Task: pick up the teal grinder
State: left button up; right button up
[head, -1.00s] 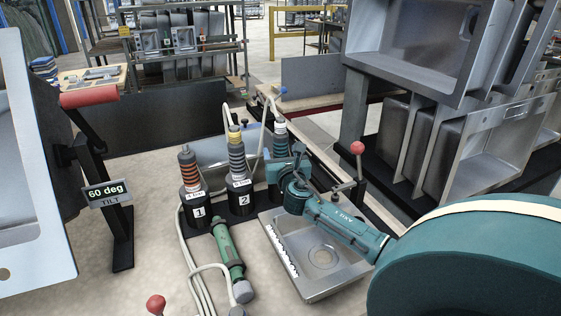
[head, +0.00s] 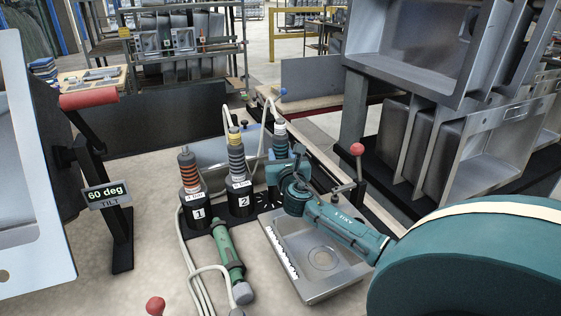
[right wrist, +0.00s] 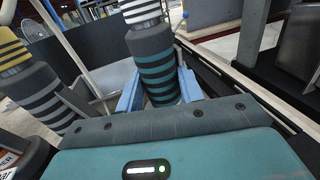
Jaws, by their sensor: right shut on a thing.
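The teal grinder (head: 279,138) stands roughly upright at the right end of the row of grinders, dark with a pale banded top. In the right wrist view its dark body shows teal rings (right wrist: 157,72). My right gripper (head: 272,170) reaches in from the right and is shut on it. In the right wrist view its blue fingers (right wrist: 159,90) lie on either side of the body. The grinder's lower end is hidden by the gripper, so I cannot tell whether it touches its stand. My left gripper is not in view.
The orange-ringed grinder (head: 189,172) and yellow-ringed grinder (head: 236,155) stand in numbered holders to the left. A green tool (head: 229,252) and pale cables lie in front. A steel sink (head: 315,262) lies below my right arm. A tilted sink panel (head: 30,190) stands left.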

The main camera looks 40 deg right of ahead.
aim_at(281, 122)
pick_arm(q)
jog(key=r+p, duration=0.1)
jog(key=p, duration=0.1)
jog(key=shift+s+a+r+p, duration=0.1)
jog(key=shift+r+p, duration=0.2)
pick_arm(e)
notch_tip(281, 122, up, 10)
jog(key=shift+r, duration=0.2)
jog(key=shift+p, duration=0.35)
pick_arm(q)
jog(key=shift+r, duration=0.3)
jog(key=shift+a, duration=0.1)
